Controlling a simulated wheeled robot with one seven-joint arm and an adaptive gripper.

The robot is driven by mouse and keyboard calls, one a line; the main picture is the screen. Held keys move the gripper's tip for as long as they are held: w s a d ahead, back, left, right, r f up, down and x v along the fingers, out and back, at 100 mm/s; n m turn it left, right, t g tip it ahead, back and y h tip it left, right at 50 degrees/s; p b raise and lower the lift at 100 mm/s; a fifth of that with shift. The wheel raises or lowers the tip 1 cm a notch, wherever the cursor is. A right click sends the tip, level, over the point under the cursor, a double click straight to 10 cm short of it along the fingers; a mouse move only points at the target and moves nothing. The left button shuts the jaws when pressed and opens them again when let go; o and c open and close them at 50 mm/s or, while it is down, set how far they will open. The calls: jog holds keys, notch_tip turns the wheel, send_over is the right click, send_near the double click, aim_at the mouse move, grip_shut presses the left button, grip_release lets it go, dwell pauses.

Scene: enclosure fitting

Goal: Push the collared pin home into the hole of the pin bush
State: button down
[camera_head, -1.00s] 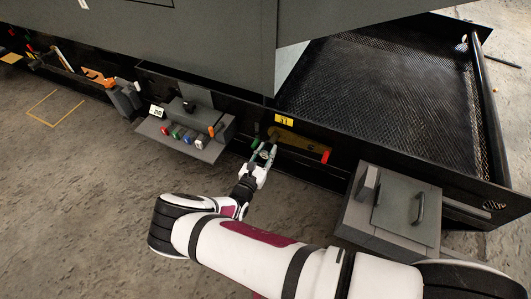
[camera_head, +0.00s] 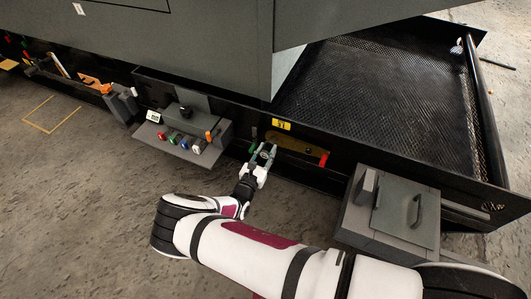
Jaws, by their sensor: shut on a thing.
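My gripper (camera_head: 264,153) is at the low dark wall, at the left end of a brass-coloured plate (camera_head: 302,148). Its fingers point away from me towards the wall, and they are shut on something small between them. That is presumably the collared pin, but it is too small and too covered by the fingers to make out. The pin bush and its hole cannot be told apart here. I cannot tell whether the pin touches the bush or sits in it.
A yellow label (camera_head: 281,124) sits above the plate, with a red piece (camera_head: 323,160) at its right end. A grey shelf with several coloured handles (camera_head: 184,141) stands left. A grey box with a handled lid (camera_head: 402,207) stands right. A mesh-floored tray (camera_head: 385,85) lies behind.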

jog(key=shift+b+x, duration=0.35)
jog(key=shift+x, duration=1.15)
jog(key=c, duration=1.1)
grip_release()
jog(key=shift+r, duration=0.1)
jog(key=shift+s, duration=0.1)
jog(key=v, duration=1.2)
